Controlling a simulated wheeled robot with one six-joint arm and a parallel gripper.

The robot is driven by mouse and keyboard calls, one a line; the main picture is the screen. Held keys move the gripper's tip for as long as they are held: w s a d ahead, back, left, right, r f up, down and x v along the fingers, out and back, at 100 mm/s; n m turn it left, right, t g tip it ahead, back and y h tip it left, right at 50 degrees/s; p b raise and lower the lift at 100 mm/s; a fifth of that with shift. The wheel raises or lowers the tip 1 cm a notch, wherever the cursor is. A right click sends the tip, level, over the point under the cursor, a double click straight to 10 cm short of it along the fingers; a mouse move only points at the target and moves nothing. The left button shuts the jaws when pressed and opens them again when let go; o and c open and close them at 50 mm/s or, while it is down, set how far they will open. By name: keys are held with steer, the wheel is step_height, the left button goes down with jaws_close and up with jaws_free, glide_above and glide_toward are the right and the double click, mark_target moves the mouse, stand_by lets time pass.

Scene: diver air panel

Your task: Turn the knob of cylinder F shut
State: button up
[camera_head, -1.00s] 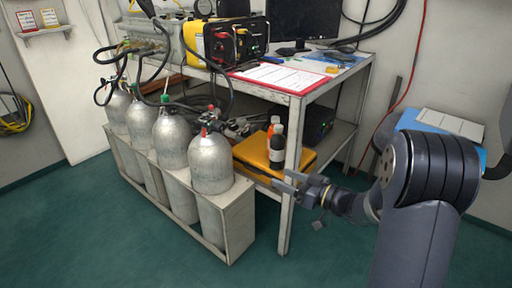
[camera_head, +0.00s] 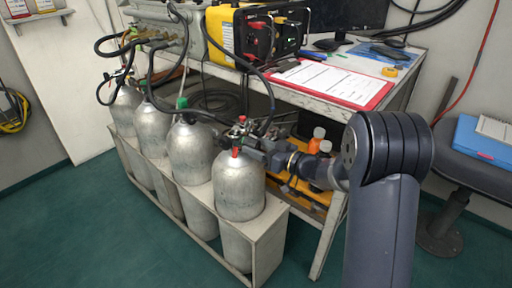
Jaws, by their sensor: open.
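Several grey gas cylinders stand in a row in a pale rack. The nearest cylinder (camera_head: 238,187) has a small red part (camera_head: 236,152) at its valve. The one behind it (camera_head: 195,152) has a green part (camera_head: 182,103) on top. No letters are readable on the cylinders, so I cannot tell which is F. My gripper (camera_head: 256,146) is open, just right of the nearest cylinder's valve and at about its height. I cannot tell whether it touches the valve; the fingertips blend with the dark fittings there.
Black hoses (camera_head: 258,85) run from the panel (camera_head: 160,35) down to the cylinders. The workbench (camera_head: 330,105), holding a red clipboard (camera_head: 335,82), stands close behind my gripper. Orange-capped bottles (camera_head: 316,140) are on its lower shelf. Green floor is clear in front of the rack (camera_head: 262,255).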

steer(key=shift+w+a, duration=0.2)
steer(key=shift+a, duration=0.15)
steer(key=shift+c, duration=0.3)
steer(key=c, duration=0.9)
